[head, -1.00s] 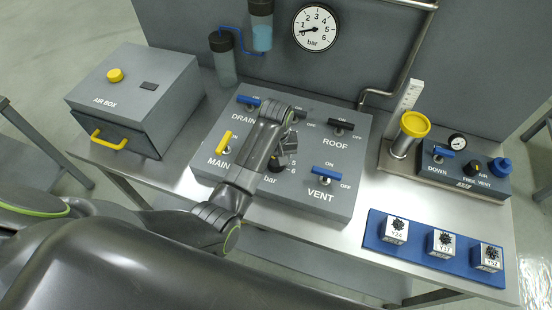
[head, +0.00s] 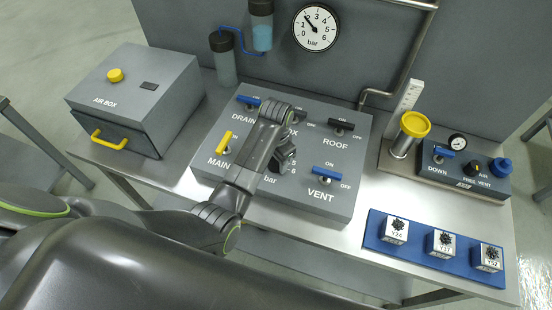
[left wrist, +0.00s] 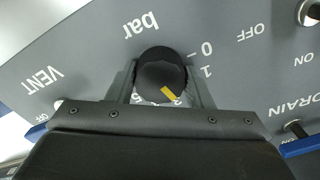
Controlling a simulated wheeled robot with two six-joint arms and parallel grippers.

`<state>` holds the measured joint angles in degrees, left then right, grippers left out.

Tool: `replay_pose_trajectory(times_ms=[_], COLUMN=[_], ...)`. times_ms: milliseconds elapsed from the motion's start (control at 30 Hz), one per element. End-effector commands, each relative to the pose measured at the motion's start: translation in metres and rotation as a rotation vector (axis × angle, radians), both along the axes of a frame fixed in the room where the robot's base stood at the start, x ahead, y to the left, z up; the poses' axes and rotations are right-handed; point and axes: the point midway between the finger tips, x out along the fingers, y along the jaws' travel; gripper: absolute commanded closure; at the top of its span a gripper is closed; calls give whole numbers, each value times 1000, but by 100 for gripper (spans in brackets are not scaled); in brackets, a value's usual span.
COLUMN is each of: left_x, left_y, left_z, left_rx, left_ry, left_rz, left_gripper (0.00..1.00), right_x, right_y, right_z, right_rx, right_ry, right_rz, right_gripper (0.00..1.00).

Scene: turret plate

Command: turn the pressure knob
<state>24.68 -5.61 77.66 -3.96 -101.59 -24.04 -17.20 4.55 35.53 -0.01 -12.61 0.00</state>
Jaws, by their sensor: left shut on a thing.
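The pressure knob (left wrist: 158,68) is round and black with a yellow pointer mark, on the grey panel (head: 340,205) beside the "bar" label. In the left wrist view my left gripper (left wrist: 162,82) has a finger on each side of it and is shut on it. The yellow mark points towards a partly hidden digit past the 1. In the head view my left gripper (head: 284,158) covers most of the knob. The round gauge (head: 316,27) on the back wall has its needle up and left, near 2. My right gripper is not in view.
Around the knob are the yellow MAIN lever (head: 224,142), blue DRAIN lever (head: 248,100), black ROOF lever (head: 342,124) and blue VENT lever (head: 327,171). The air box (head: 150,85) stands left. A blue tray (head: 418,251) with several small blocks lies right.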

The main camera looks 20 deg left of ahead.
Motion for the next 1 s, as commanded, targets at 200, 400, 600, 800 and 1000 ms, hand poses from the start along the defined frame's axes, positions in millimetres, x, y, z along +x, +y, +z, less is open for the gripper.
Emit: replay_pose_trajectory(times_ms=[200, 400, 600, 800, 1000], left_x=[1, 1, 1, 1, 1], left_y=[0, 0, 0, -1, -1], left_z=[1, 1, 1, 1, 1], left_rx=[0, 0, 0, 0, 0], left_ry=[-4, -4, -3, -5, -5], left_rz=[-205, -392, -557, -681, -759], left_gripper=[76, 76, 76, 76, 76], right_x=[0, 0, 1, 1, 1], right_y=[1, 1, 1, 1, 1], right_z=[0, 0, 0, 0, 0], right_rx=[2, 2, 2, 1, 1], right_ry=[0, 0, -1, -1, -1], right_rz=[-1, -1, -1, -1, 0], right_gripper=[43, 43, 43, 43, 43])
